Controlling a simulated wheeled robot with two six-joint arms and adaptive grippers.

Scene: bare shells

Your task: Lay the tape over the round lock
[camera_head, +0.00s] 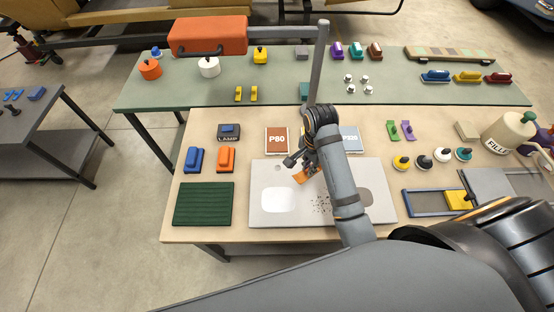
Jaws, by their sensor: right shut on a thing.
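A pale grey panel (262,219) lies flat on the wooden bench. It bears a white patch, a cluster of dark specks and a darker grey oval. A small round spot (278,168) near its upper left edge looks like the round lock; it is too small to be sure. My right gripper (303,168) is over the panel's upper middle, right of that spot, shut on an orange strip (306,175) that looks like the tape. The strip hangs tilted, partly hidden by the fingers; I cannot tell whether it touches the panel. My left gripper is not in view.
A dark green ribbed mat (204,204) lies left of the panel. Blue (193,159) and orange (226,159) blocks and a brown P80 sheet (277,140) lie behind. Several round knobs and a blue frame (434,203) are at the right. A green table (200,92) stands beyond.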

